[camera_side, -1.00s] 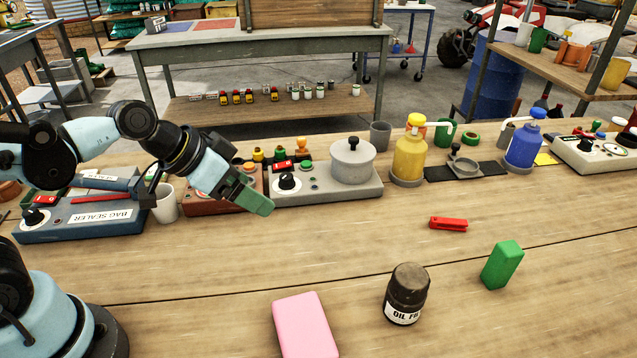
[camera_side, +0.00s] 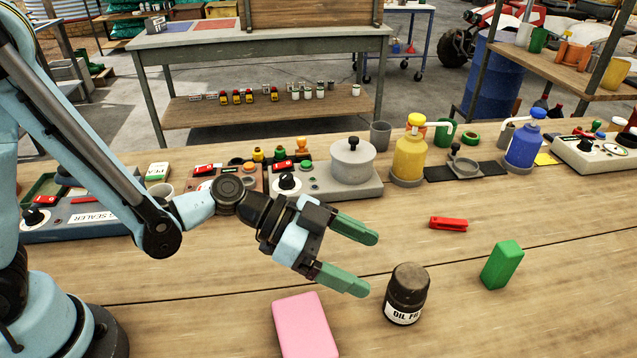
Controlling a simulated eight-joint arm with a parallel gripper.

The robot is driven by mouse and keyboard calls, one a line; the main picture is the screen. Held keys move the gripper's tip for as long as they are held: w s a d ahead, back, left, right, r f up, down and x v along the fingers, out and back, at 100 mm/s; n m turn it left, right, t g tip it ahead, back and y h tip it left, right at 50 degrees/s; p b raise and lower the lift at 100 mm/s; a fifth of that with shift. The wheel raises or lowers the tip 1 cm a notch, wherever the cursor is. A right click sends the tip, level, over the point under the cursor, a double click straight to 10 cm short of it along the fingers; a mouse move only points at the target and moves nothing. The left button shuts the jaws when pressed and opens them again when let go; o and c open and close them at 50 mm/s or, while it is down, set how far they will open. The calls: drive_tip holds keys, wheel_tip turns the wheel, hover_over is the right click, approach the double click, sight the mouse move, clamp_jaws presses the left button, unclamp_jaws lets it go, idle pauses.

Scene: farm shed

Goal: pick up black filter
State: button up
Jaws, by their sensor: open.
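The black filter (camera_side: 407,295) is a dark cylinder with a brown-black top and a white label reading "OIL FI". It stands upright on the wooden bench (camera_side: 540,310) near the front middle. My gripper (camera_side: 372,263) has green fingers spread apart, with nothing between them. It hangs above the bench to the left of and behind the filter, fingers pointing right. The lower finger's tip appears close to the filter's upper left side in the picture; I cannot tell the gap in depth.
A pink block (camera_side: 304,325) lies left of the filter, below my gripper. A green block (camera_side: 502,265) stands to its right, and a red clip (camera_side: 448,224) lies behind. A grey pot (camera_side: 353,162), a yellow pump bottle (camera_side: 409,157) and a blue one (camera_side: 524,147) line the back.

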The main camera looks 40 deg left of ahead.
sight(420, 286)
drive_tip(key=x, duration=1)
drive_tip(key=shift+w+d+f, duration=0.25)
drive_tip(key=c, duration=1.2)
